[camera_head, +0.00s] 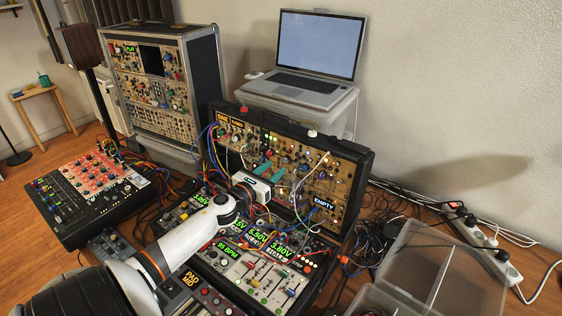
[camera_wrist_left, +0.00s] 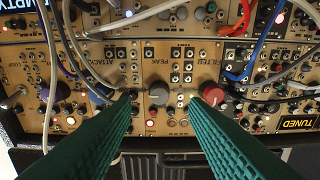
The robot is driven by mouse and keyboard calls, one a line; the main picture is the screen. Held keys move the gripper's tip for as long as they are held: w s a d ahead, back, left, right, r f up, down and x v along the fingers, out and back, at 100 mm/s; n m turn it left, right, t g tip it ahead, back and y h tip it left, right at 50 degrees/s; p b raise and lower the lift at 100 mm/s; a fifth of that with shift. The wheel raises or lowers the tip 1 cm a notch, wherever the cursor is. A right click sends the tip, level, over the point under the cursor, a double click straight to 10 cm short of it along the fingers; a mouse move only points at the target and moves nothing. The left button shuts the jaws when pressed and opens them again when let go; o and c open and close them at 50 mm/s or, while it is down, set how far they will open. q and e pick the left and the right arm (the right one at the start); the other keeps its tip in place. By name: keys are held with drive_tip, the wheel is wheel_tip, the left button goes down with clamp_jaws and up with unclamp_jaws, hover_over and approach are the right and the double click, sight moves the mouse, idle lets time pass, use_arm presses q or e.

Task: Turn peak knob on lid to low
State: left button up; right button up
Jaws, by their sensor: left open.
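The open case lid (camera_head: 352,190) stands upright, with tan modules full of knobs and cables. In the left wrist view, labels read upside down. The peak knob (camera_wrist_left: 159,93) is a large grey knob below the PEAK label, with its pointer direction too small to tell. My left gripper (camera_wrist_left: 158,98) is open, with its green fingers on either side of the peak knob and visible gaps to it. In the head view, my left gripper (camera_head: 270,165) reaches the middle of the lid; I cannot make out the peak knob there. My right gripper is not in view.
A red knob (camera_wrist_left: 212,94) sits just right of the right finger, under the FILTER label. Patch cables (camera_wrist_left: 68,45) cross the panel near the fingers. A laptop (camera_head: 315,58), a mixer (camera_head: 92,190) and a clear bin (camera_head: 440,272) stand around the case.

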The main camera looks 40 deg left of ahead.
sight(284, 161)
use_arm(q)
drive_tip(key=shift+w+a, duration=0.15)
drive_tip(key=shift+w, duration=1)
drive_tip(key=shift+w+a, duration=0.1)
drive_tip(key=shift+w, duration=1)
drive_tip(key=shift+c, duration=0.3)
drive_tip(key=shift+p, duration=0.3)
clamp_jaws()
